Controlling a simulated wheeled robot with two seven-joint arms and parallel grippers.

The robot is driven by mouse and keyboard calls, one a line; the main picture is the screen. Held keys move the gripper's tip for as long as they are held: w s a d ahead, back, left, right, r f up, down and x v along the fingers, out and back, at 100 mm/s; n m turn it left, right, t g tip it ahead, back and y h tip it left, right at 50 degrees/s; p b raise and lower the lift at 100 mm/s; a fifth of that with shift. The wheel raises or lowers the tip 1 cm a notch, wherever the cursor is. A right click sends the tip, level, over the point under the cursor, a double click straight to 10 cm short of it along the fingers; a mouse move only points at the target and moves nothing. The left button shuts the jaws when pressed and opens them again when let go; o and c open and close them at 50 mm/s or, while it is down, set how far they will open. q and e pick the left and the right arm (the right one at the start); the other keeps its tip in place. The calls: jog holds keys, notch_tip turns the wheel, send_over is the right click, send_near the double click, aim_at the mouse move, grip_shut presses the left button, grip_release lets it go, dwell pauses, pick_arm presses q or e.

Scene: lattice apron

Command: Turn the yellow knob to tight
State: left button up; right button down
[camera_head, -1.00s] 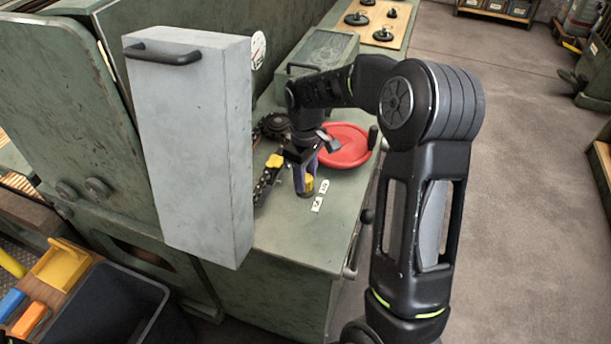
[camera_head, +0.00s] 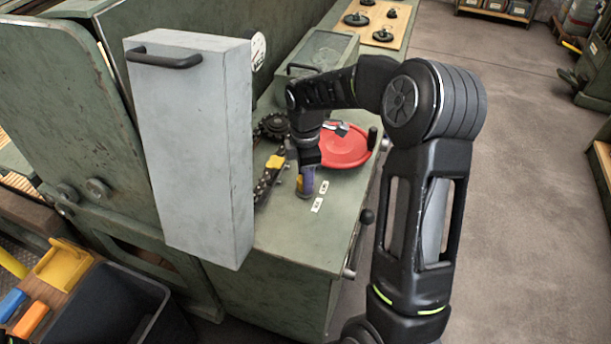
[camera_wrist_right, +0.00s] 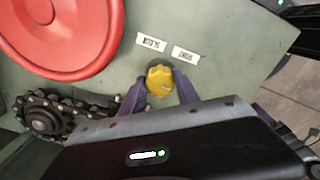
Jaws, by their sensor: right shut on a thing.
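The yellow knob (camera_wrist_right: 160,79) sits on the green panel between the two purple fingers of my right gripper (camera_wrist_right: 161,88) in the right wrist view. The fingers are shut on its sides. A small pale mark shows on the knob's face, but I cannot tell which label it points to. Two white labels, a left one (camera_wrist_right: 151,43) and a right one (camera_wrist_right: 186,55), lie just beyond the knob; their print is too small to read surely. In the head view my right gripper (camera_head: 306,187) points down at the panel and mostly hides the knob. My left gripper is not in view.
A red handwheel (camera_head: 345,147) stands close behind my right gripper. A dark chain (camera_head: 266,181) and sprocket (camera_head: 272,126) lie to its left. A tall grey box door (camera_head: 195,150) with a black handle stands further left. The panel in front of the labels is clear.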

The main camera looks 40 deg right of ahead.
dwell(0.3)
jog(key=c, duration=0.9)
grip_release()
notch_tip(320, 180, up, 8)
jog(key=shift+f, duration=0.1)
